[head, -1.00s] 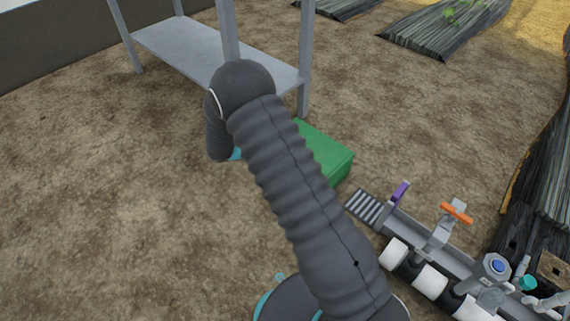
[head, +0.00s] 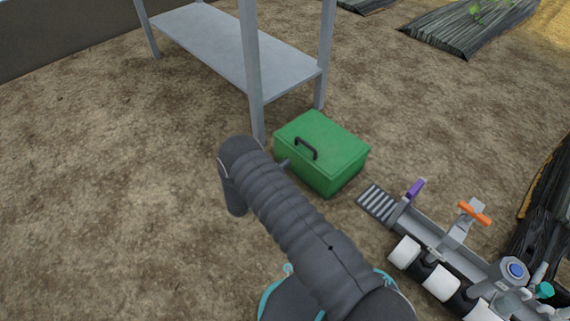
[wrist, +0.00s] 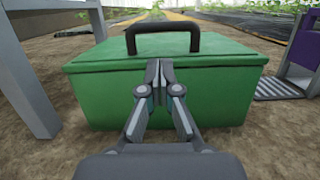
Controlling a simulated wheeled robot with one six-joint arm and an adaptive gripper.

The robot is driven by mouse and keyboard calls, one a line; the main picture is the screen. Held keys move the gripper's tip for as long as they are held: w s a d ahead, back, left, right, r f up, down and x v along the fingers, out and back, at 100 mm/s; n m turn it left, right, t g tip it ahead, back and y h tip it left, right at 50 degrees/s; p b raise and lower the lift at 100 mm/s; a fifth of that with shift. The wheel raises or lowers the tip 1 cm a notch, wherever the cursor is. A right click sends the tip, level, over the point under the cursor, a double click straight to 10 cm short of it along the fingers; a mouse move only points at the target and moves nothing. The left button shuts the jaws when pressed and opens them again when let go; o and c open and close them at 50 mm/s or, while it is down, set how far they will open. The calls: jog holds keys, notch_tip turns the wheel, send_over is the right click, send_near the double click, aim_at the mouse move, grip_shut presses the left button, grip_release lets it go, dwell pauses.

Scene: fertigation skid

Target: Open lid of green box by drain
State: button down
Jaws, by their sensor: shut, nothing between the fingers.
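The green box (head: 322,150) stands on the dirt beside the grey drain grate (head: 377,203). Its lid lies flat on top and looks closed. A black handle (head: 306,148) arches up on the lid's near side. In the wrist view the box (wrist: 220,95) fills the middle, with its handle (wrist: 162,29) at the top. My gripper (wrist: 159,68) is shut and empty, in front of the box's near face, with its tips just below the handle in the picture. I cannot tell whether the tips touch the box. In the head view my arm hides most of the gripper.
A grey metal rack (head: 215,40) stands behind and left of the box; its leg (wrist: 30,75) is close on the left. On the right is a pipe assembly with a purple lever (head: 415,189) and an orange handle (head: 473,213). Bare ground lies left.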

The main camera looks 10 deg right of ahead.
jog(key=x, duration=0.7)
jog(key=shift+d, duration=0.2)
jog(key=shift+w+r, duration=0.1)
jog(key=shift+r, duration=0.1)
